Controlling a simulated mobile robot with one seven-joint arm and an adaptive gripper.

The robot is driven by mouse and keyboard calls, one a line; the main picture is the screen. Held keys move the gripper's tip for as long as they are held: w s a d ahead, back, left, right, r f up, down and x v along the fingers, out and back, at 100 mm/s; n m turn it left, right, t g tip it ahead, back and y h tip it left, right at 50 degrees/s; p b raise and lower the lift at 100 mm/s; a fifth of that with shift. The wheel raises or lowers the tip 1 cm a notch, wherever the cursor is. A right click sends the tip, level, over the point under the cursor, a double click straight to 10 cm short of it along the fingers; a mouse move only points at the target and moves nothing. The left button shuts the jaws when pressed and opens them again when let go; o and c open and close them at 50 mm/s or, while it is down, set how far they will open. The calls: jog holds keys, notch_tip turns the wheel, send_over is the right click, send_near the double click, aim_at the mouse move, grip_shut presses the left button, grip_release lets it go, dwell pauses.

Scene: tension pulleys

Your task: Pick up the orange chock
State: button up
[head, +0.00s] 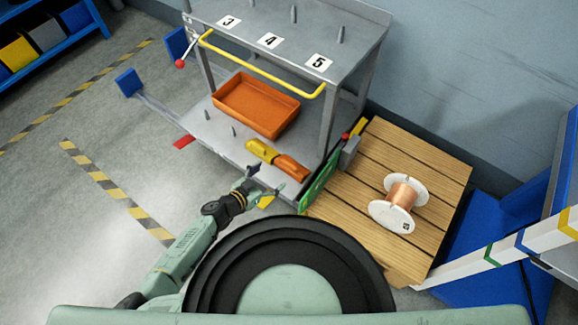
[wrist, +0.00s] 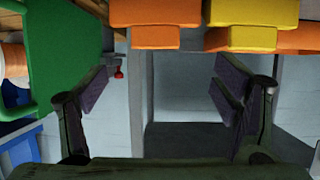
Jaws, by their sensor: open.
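The orange chock (head: 292,168) lies on the lower shelf of the grey cart, near its front right corner. The yellow chock (head: 262,151) lies beside it on the left. My gripper (head: 265,182) is open and empty, just in front of the two chocks and apart from them. In the wrist view, the orange chock (wrist: 155,14) and the yellow chock (wrist: 250,20) show at the top edge, cut off by the frame. The orange chock is above the space between my open fingers (wrist: 160,95), and the yellow chock is to its right.
An orange tray (head: 257,104) sits behind the chocks on the lower shelf (head: 200,125). A yellow handle bar (head: 262,68) runs along the upper shelf. A green panel (head: 320,180) stands right of the chocks, beside a wooden pallet (head: 375,225) with a copper spool (head: 401,194).

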aim_at(288, 165)
jog(key=x, duration=0.9)
jog(key=shift+w+d+f, duration=0.1)
jog(key=shift+d+f, duration=0.05)
jog(key=shift+d, duration=0.35)
jog(key=shift+c, duration=0.4)
jog(key=c, duration=1.8)
